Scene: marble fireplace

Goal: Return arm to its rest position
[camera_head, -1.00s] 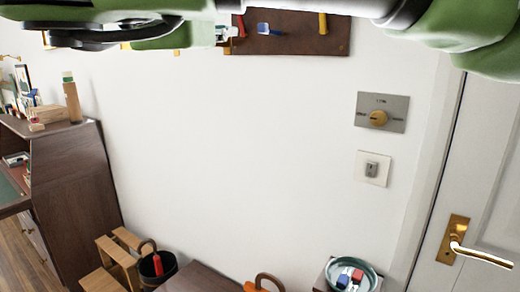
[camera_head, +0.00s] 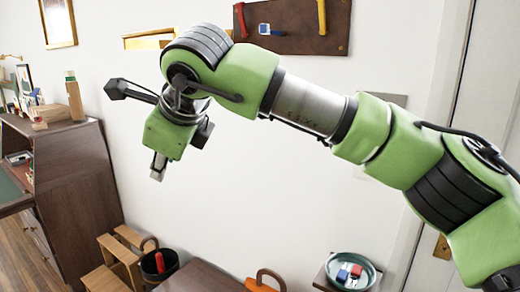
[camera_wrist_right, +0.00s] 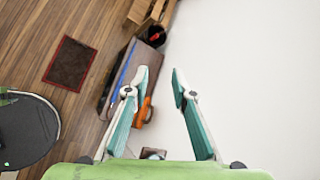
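My right arm (camera_head: 310,110), green with grey and black joints, comes in from the right of the head view and reaches across in front of the white wall. Its gripper (camera_head: 158,166) hangs from the wrist at the left end of the arm. In the right wrist view the gripper (camera_wrist_right: 159,82) has its two teal-padded fingers spread apart, with nothing between the tips. My left arm and gripper do not show in the head view.
A dark wooden desk (camera_head: 80,170) stands at the left, with a wooden step stool (camera_head: 112,255) and black bucket (camera_head: 158,272) beside it. A tool board (camera_head: 291,38) hangs above my arm. A round tray (camera_head: 350,281) stands low at right. A doormat (camera_wrist_right: 70,64) lies on the floor.

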